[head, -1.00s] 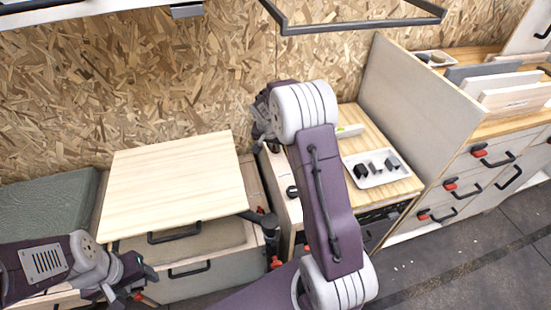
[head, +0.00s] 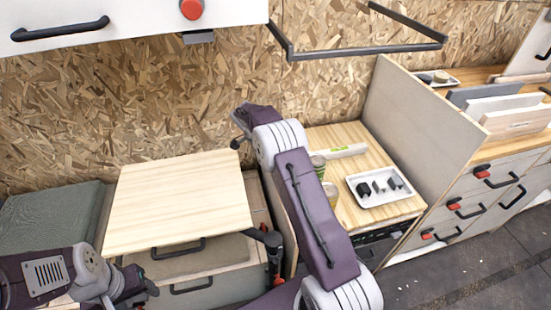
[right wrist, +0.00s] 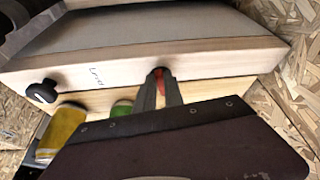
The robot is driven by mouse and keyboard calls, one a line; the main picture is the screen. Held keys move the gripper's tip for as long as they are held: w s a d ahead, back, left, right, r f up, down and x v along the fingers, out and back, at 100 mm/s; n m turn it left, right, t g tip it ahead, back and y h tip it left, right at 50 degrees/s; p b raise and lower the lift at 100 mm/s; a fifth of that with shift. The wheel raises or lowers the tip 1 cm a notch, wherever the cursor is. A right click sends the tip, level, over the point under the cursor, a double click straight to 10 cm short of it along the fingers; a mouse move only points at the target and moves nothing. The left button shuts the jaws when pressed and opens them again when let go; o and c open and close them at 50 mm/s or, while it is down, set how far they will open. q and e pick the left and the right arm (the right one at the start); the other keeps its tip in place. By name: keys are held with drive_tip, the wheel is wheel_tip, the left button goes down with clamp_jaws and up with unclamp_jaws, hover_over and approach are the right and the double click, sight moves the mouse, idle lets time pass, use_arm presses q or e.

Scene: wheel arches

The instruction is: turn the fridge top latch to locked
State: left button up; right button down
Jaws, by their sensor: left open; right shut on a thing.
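In the right wrist view, my right gripper (right wrist: 160,92) is shut on a small red latch (right wrist: 160,74) at the pale wood edge of a grey-faced panel (right wrist: 205,58). The fingers cover most of the latch, so its turn position is hard to tell. A black knob (right wrist: 42,91) sits on the same edge, with small lettering between. In the head view my right arm reaches to the back wall and hides most of this gripper and the latch. My left gripper (head: 146,287) is open and empty at the lower left, in front of the drawers.
A green can (head: 318,164) and a yellow can (head: 330,192) stand close beside my right arm. A white tray (head: 379,188) with small dark pieces lies on the wooden counter. A pale board (head: 178,200) covers the left unit. A dark rail frame (head: 365,50) hangs above.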

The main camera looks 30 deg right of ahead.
drive_tip(key=shift+w+m+g+p, duration=0.15)
drive_tip(key=shift+m+g+p, duration=0.15)
drive_tip(key=shift+m+p, duration=0.55)
drive_tip(key=shift+m, duration=0.25)
drive_tip(key=c, duration=1.4)
unclamp_jaws()
drive_tip(key=shift+d, duration=0.1)
drive_tip(key=shift+c, duration=0.2)
drive_tip(key=p+v, duration=0.2)
drive_tip(key=v, duration=0.7)
